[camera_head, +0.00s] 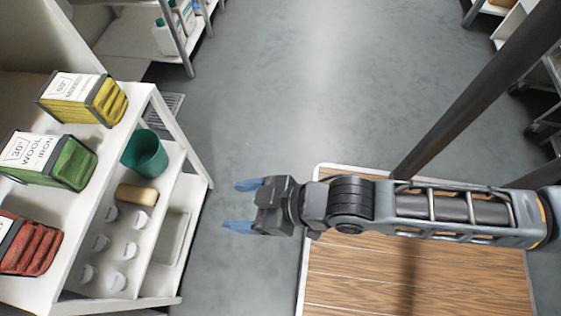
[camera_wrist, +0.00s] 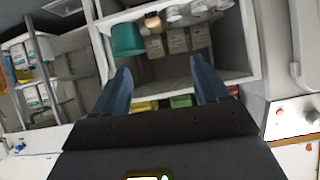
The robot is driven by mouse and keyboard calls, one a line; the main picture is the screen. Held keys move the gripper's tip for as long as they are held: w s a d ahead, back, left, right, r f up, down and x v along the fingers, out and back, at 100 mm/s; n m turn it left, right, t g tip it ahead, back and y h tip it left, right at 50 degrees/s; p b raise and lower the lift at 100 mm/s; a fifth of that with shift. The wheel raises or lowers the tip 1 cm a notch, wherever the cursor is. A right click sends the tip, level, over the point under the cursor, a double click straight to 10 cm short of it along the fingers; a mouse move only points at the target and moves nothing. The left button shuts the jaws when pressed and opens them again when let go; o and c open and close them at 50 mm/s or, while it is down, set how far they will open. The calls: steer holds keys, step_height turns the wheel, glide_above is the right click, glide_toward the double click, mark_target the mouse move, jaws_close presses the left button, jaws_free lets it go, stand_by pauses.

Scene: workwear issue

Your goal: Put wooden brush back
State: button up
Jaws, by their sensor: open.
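A small tan block that looks like the wooden brush (camera_head: 137,195) lies on the white shelf unit at the left, just below a green cup (camera_head: 146,155). Its bristles cannot be made out. In the wrist view the tan piece (camera_wrist: 153,22) shows near the top, right of the green cup (camera_wrist: 127,40). My gripper (camera_head: 236,206) has its two blue fingers apart with nothing between them. It is over the grey floor, to the right of the shelf unit and apart from the brush. In the wrist view the fingers (camera_wrist: 161,70) point toward the shelf unit.
The white shelf unit (camera_head: 196,160) holds yellow, green and red packs on top and several white round items lower down. A dark slanting post (camera_head: 480,85) stands at the right. A wooden-topped surface (camera_head: 420,280) lies below my arm. The middle floor is clear.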

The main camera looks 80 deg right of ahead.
steer(key=s+d+r+t, duration=0.2)
steer(key=s+r+t, duration=0.1)
steer(key=s+r, duration=0.7)
step_height(320, 180, up, 4)
steer(key=shift+s+d+r+n, duration=0.15)
steer(key=shift+d+n, duration=0.05)
steer(key=shift+n, duration=0.2)
